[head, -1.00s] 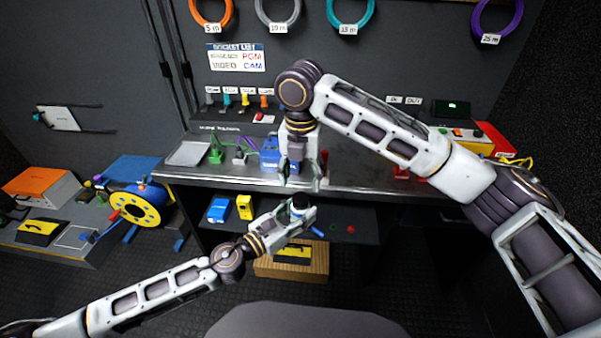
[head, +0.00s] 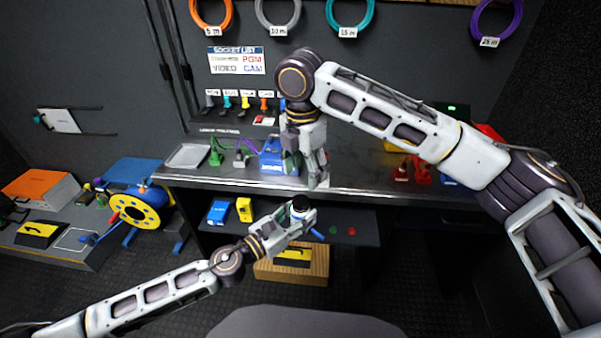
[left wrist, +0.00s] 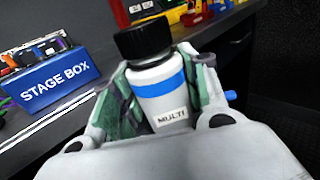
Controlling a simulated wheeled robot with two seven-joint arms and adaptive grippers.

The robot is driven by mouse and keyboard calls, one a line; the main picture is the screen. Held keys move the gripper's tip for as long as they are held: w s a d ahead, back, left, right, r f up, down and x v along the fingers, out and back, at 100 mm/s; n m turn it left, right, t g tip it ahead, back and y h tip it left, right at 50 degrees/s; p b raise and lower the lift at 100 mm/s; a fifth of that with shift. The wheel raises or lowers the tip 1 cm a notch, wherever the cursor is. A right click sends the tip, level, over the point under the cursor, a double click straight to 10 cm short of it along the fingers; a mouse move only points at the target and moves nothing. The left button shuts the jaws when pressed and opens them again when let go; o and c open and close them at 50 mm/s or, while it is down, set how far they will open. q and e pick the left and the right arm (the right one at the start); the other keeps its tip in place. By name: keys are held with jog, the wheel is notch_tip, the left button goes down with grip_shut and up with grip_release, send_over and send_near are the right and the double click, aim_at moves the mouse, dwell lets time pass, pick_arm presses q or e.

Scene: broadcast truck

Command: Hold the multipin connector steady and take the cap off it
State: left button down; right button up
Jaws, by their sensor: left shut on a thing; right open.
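The multipin connector (left wrist: 158,88) is a white cylinder with a blue band and a "MULTI" label, seen upright in the left wrist view. Its black cap (left wrist: 143,38) sits on top. The connector is small in the head view, where the dark cap (head: 300,203) shows at the gripper's tip. My left gripper (head: 301,214) is shut on the connector's body, with the cap clear above the fingers. My right gripper (head: 305,178) is open and empty, pointing down above the cap and apart from it. A blue stub (left wrist: 230,96) shows beside the left gripper.
A steel bench (head: 350,183) runs behind the grippers. A blue stage box (left wrist: 52,82) stands on it, with a grey tray (head: 187,155) to the left. Under it are a blue box (head: 219,211), a yellow item (head: 245,208) and a wooden crate (head: 262,270). A cable drum (head: 137,208) stands left.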

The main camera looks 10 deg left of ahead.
aim_at(300, 200)
jog(key=m, duration=0.4)
jog(key=shift+s+a+f+m, duration=0.1)
jog(key=shift+s+f+m, duration=0.15)
jog(key=shift+m, duration=0.15)
jog(key=m, duration=0.5)
jog(key=shift+s+a+g, duration=0.15)
jog(key=shift+s+g, duration=0.05)
jog(key=shift+g, duration=0.1)
jog(key=m, duration=0.5)
jog(key=shift+s+a, duration=0.1)
jog(key=m, duration=0.4)
jog(key=shift+m, duration=0.4)
jog(key=shift+f, duration=4)
